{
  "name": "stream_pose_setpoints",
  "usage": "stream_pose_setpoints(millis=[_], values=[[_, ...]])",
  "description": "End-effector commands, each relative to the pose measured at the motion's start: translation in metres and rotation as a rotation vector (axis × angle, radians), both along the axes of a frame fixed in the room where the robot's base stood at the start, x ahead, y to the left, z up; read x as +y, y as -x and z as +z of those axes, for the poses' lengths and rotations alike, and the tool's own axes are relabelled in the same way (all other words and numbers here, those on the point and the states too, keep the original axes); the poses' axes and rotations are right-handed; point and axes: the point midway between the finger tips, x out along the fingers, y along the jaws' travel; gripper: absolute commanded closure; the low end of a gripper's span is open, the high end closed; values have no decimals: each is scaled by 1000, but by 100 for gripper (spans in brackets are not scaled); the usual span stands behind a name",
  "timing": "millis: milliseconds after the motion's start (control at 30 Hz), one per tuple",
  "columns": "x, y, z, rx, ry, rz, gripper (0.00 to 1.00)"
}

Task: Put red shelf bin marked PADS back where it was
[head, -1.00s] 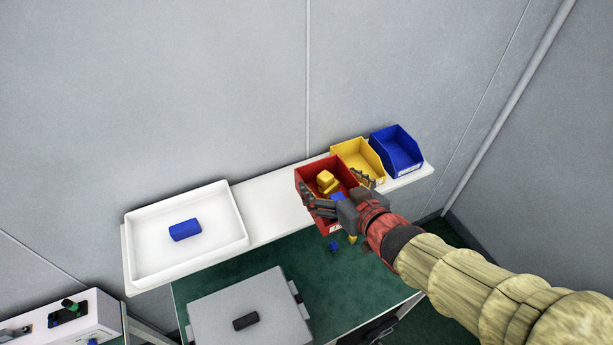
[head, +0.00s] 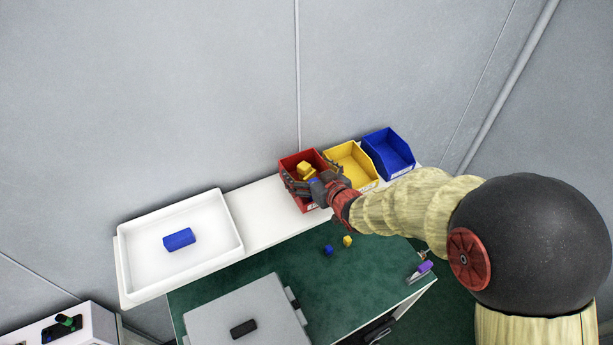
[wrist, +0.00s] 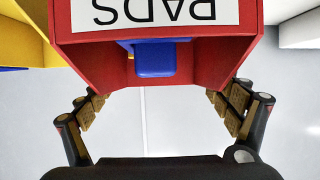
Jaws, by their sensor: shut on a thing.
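The red shelf bin (head: 298,157) is over the white shelf, beside the left side of the yellow bin. It holds yellow and blue pieces. In the wrist view the red bin (wrist: 222,52) fills the upper middle, and its PADS label shows upside down. My gripper (head: 316,184) is shut on the red bin, with fingers along both sides in the wrist view (wrist: 157,100). The bin looks about level. Whether its base touches the shelf is hidden by my gripper.
The yellow bin (head: 352,158) and blue bin (head: 388,152) stand on the shelf (head: 262,215) to the right. A white tray (head: 130,272) with a blue block (head: 179,239) is at left. Below are the green table (head: 275,258), a grey case (head: 250,300) and small loose pieces.

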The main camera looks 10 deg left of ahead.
Motion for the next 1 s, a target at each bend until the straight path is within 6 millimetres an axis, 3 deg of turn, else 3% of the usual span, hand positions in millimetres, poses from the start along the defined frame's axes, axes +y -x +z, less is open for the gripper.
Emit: stream_pose_setpoints(millis=[167, 433, 800, 833, 1000], values=[[2, -5, -6, 0, 0, 0, 39], [3, -7, -37, -1, 1, 0, 39], [3, -7, -42, -2, 0, 0, 39], [3, -7, -43, -1, 1, 0, 9], [3, -7, -42, -1, 1, 0, 0]])
